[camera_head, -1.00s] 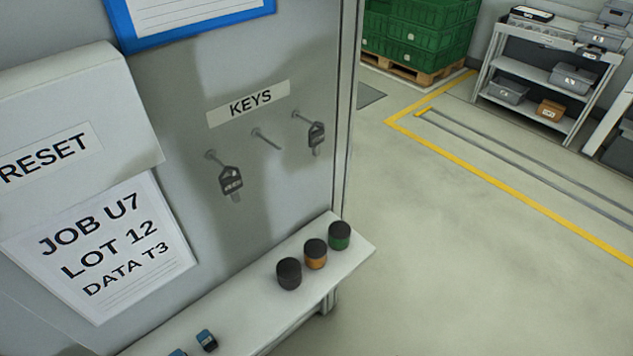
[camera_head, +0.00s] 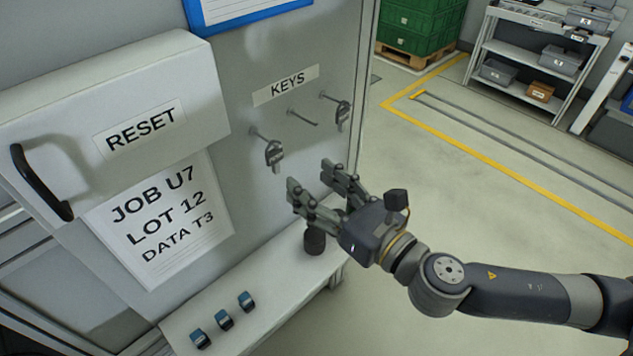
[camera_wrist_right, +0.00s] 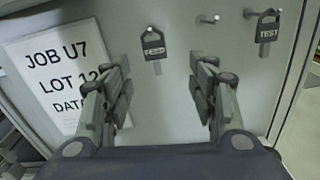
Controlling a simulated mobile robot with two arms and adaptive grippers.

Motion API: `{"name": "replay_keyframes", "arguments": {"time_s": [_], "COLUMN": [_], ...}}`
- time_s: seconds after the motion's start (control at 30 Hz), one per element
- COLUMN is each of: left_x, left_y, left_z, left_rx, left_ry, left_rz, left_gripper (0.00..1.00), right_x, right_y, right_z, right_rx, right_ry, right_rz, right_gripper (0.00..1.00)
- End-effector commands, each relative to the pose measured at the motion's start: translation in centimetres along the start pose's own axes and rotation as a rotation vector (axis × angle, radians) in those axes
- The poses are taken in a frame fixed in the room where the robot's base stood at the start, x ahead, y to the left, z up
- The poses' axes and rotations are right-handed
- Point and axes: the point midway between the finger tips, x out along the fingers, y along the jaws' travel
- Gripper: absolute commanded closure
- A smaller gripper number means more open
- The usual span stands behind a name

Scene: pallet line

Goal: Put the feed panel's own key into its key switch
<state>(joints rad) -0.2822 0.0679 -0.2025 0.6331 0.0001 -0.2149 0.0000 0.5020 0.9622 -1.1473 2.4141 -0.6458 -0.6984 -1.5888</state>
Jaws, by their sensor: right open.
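Two dark keys hang on pegs under the KEYS label (camera_head: 286,86) on the grey cabinet wall. The left key (camera_head: 274,153) reads FEED in the right wrist view (camera_wrist_right: 153,46). The right key (camera_head: 343,113) reads TEST there (camera_wrist_right: 268,32). The middle peg (camera_head: 302,117) is bare. My right gripper (camera_head: 308,180) is open and empty, below and right of the FEED key in the head view. In the wrist view the FEED key shows between and beyond the fingers, apart from them. The key switch is not in view. My left gripper is not in view.
A white shelf (camera_head: 262,333) below carries three blue-topped items (camera_head: 224,319) and a dark cylinder (camera_head: 314,241) under my right gripper. A RESET box (camera_head: 130,100) with a black handle (camera_head: 38,184) juts out at left. A job sheet (camera_head: 160,222) hangs below it.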

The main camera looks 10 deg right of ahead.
Motion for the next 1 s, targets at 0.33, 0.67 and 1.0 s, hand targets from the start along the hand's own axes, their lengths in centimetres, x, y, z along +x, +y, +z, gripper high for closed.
{"name": "replay_keyframes", "arguments": {"time_s": [0.33, 0.67, 1.0], "left_x": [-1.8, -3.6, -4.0], "left_y": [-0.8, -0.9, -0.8], "left_z": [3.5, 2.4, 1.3], "left_rx": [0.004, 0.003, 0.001], "left_ry": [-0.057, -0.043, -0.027], "left_rz": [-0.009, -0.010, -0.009], "left_gripper": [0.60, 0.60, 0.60], "right_x": [2.5, 8.2, 10.3], "right_y": [0.8, 0.9, 0.9], "right_z": [1.1, 0.9, 0.6], "right_rx": [-0.105, -0.102, -0.102], "right_ry": [-0.011, -0.008, -0.007], "right_rz": [0.033, 0.030, 0.031], "right_gripper": [0.47, 0.47, 0.47]}}
